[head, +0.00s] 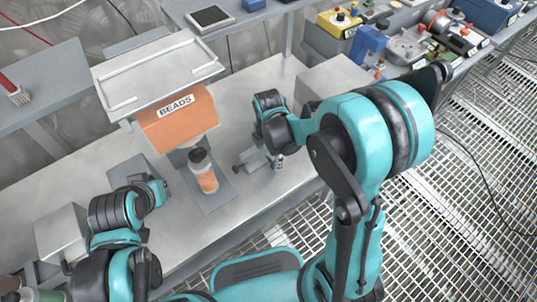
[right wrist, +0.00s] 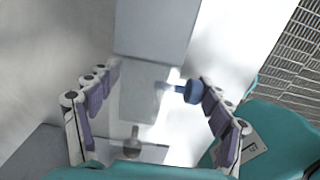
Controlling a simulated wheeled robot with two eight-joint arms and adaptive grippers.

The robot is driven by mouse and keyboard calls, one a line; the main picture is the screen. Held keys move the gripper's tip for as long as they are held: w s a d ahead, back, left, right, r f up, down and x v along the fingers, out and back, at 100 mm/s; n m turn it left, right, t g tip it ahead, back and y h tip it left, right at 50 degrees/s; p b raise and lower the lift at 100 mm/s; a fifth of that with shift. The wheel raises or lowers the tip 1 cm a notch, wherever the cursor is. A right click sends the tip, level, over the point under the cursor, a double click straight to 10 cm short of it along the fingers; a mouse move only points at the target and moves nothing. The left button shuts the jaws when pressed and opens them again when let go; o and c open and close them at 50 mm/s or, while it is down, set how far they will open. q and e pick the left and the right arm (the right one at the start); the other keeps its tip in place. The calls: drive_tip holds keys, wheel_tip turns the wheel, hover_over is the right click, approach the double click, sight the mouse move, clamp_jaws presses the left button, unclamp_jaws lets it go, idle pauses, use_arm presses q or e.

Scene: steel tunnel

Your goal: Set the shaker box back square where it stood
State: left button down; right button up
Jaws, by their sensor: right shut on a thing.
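A small grey box with a dark blue knob (head: 277,162), which I take to be the shaker box, stands on the steel bench, partly hidden by my right arm. In the right wrist view the grey box (right wrist: 145,85) sits between the fingers, with the blue knob (right wrist: 190,92) at its right side. My right gripper (head: 262,152) is shut on it; it also shows in the right wrist view (right wrist: 152,108). Whether the box stands square is hard to tell. My left gripper (head: 155,187) is over the bench at left, and its fingers are too small to read.
An orange hopper marked BEADS (head: 178,118) stands under a metal tray (head: 158,72). A metal block (head: 335,78) is behind my right arm.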

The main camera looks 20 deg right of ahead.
drive_tip(key=o, duration=1.8)
wheel_tip(320, 180, up, 11)
drive_tip(key=p, duration=0.4)
drive_tip(key=shift+p, duration=0.35)
drive_tip(key=s+d+r+m+t, duration=0.2)
drive_tip(key=s+r+m+t, duration=0.1)
drive_tip(key=m, duration=0.8)
drive_tip(key=s+d+r+m+t, duration=0.2)
drive_tip(key=s+r+m+t, duration=0.2)
drive_tip(key=m, duration=0.7)
drive_tip(key=s+r, duration=0.2)
drive_tip(key=s, duration=0.1)
drive_tip(key=shift+s+d, duration=0.15)
drive_tip(key=shift+d, duration=0.2)
